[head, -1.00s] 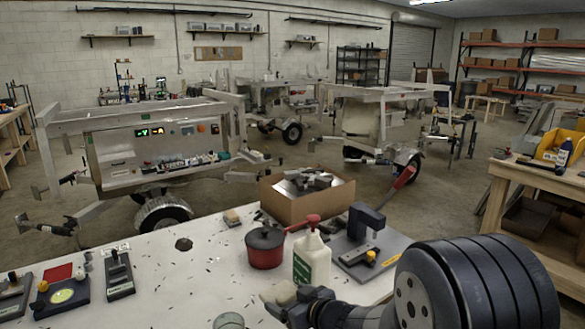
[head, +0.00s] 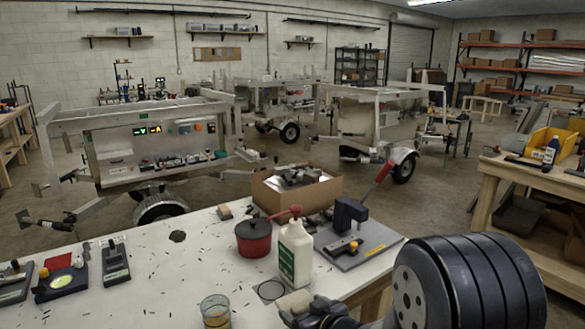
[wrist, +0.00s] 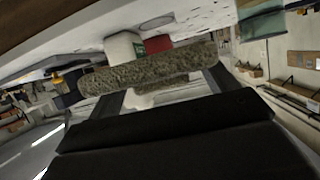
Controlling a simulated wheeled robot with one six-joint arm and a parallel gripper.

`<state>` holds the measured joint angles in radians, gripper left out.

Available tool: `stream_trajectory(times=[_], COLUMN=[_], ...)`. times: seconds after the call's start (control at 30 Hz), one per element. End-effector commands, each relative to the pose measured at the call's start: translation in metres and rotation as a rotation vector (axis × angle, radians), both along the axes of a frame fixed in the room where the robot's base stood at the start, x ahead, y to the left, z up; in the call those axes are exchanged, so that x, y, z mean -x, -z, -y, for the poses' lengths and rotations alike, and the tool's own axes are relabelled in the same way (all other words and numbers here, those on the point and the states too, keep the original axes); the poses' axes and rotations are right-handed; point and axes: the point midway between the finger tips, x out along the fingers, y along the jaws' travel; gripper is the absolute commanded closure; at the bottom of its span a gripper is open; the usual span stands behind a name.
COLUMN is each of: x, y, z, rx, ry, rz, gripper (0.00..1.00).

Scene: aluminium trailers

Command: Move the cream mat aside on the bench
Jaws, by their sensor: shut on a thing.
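The cream mat (head: 294,302) is a small pale piece at the end of my gripper, low in the head view, by the bench's front edge. In the wrist view, the mat (wrist: 150,68) looks like a thick, rough-textured roll or folded strip. It lies across the two dark fingers of my gripper (wrist: 163,88), which is shut on it. The white bench (head: 170,265) is speckled with dark bits. I cannot tell whether the mat touches the bench. My arm hides part of the bench's front right.
A glass of amber liquid (head: 215,311), white bottle (head: 295,252), red pot (head: 254,238) and grey-based press (head: 350,238) stand nearby. A cardboard box (head: 296,190) is behind. The bench's left-middle is mostly clear.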

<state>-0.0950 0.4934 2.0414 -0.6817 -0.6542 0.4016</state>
Motion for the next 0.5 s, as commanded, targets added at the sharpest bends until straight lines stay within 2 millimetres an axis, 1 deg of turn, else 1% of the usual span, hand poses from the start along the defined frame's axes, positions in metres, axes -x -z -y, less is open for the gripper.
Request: stream_trajectory(times=[0.17,0.5], x=[0.004,0.014], y=[0.02,0.078], z=[0.024,0.099], rx=[-0.001,0.004], ry=[0.1,0.412], rz=[-0.006,-0.007], gripper=[0.41,0.41])
